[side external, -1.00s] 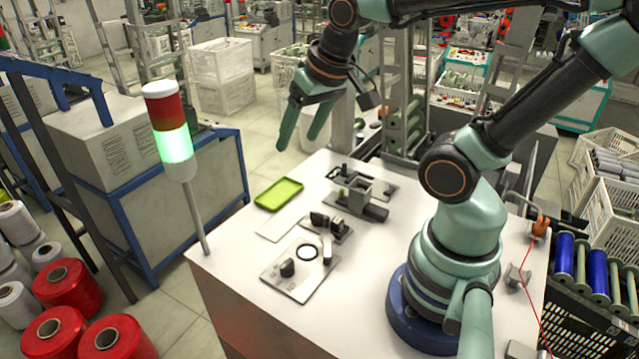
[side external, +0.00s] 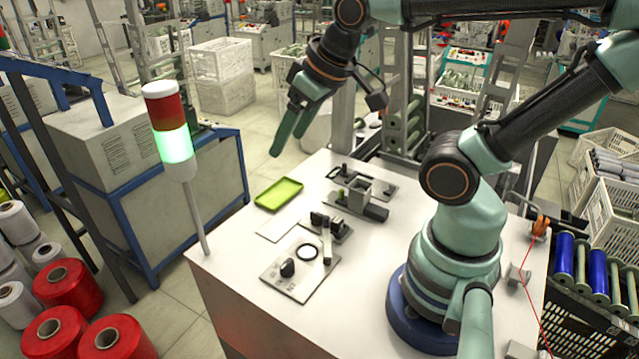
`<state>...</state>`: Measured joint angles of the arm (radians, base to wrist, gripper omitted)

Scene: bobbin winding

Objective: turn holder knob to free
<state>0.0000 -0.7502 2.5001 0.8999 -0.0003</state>
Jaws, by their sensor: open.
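A grey plate (side external: 291,285) near the table's front left corner carries a black knob (side external: 288,268), a dark ring (side external: 307,252) and a light upright lever (side external: 327,246). Behind it is a small dark fixture (side external: 321,222). Farther back, a grey block fixture (side external: 359,192) stands on another plate, with a small black knob (side external: 344,169) at its far end. I cannot tell for sure which knob is the holder knob, or its setting. My gripper (side external: 289,143) is open and empty, in the air above and behind the green tray, apart from every knob.
A lime green tray (side external: 279,194) and a pale flat sheet (side external: 278,229) lie on the white table (side external: 235,262). A signal tower (side external: 172,140) glowing green stands at the left table edge. A red thread (side external: 529,290) runs down at the right, from an orange part (side external: 540,226).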

